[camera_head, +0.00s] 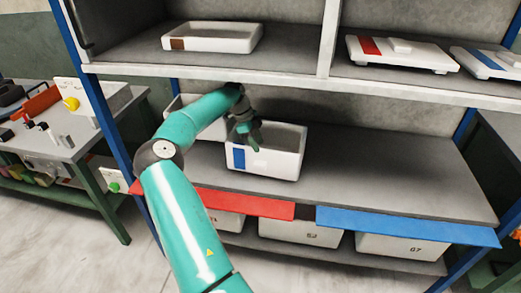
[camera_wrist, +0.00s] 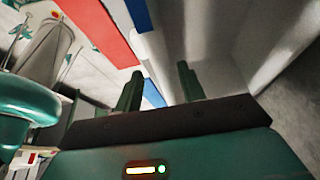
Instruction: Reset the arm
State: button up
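My gripper (camera_head: 251,136) is at the left part of a white bin (camera_head: 280,161) with a blue label, on the middle shelf. In the head view its dark green fingers overlap the bin's opening and front rim. In the wrist view, the two fingers (camera_wrist: 158,84) stand apart, with a pale bin wall (camera_wrist: 152,52) running down between them in the picture. I cannot tell whether they touch that wall. No held object shows. My teal arm reaches in from the front, bent at the elbow.
The upper shelf edge (camera_head: 250,88) runs close above my wrist. Another white bin (camera_head: 178,103) stands behind my arm at left. Red (camera_head: 245,205) and blue (camera_head: 400,226) strips line the shelf front. The middle shelf is clear at right (camera_head: 390,175). A workbench (camera_head: 60,135) stands left.

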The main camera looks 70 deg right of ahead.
jog(key=shift+v, duration=1.3)
jog(key=shift+s, duration=0.1)
